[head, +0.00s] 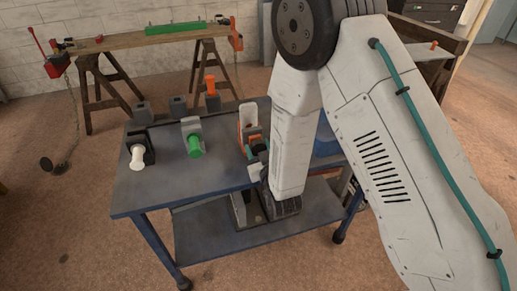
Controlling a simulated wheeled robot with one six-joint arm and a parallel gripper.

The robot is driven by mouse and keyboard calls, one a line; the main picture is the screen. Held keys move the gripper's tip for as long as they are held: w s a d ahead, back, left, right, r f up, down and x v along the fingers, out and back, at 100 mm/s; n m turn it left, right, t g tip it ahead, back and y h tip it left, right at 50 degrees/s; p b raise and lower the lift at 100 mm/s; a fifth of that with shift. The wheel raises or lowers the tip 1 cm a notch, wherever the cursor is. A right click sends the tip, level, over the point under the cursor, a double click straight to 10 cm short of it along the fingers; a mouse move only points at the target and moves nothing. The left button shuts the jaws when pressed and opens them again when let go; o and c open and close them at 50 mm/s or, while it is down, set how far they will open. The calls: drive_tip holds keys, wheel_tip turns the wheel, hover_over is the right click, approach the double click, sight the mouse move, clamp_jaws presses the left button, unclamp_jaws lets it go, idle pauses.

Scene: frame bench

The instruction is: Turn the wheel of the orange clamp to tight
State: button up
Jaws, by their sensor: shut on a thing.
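The orange clamp (241,125) stands at the front right of the blue bench's row of clamps, with a pale upper part. My gripper (257,150) is at its near side, shut on its wheel. The fingers and my arm hide most of the wheel, so its angle does not show. A second orange piece (210,84) stands upright on a grey block in the back row, apart from my gripper.
On the blue bench (160,190), a green-handled clamp (195,147) and a white-handled clamp (137,157) stand to the left. Grey blocks (142,111) line the back. The bench's front left is clear. A wooden trestle (130,42) stands behind.

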drive_tip(key=m, duration=0.4)
drive_tip(key=shift+d, duration=0.1)
drive_tip(key=o, duration=1)
drive_tip(key=shift+c, duration=0.2)
drive_tip(key=v, duration=0.7)
drive_tip(key=shift+s+d, duration=0.1)
drive_tip(key=shift+s, duration=0.3)
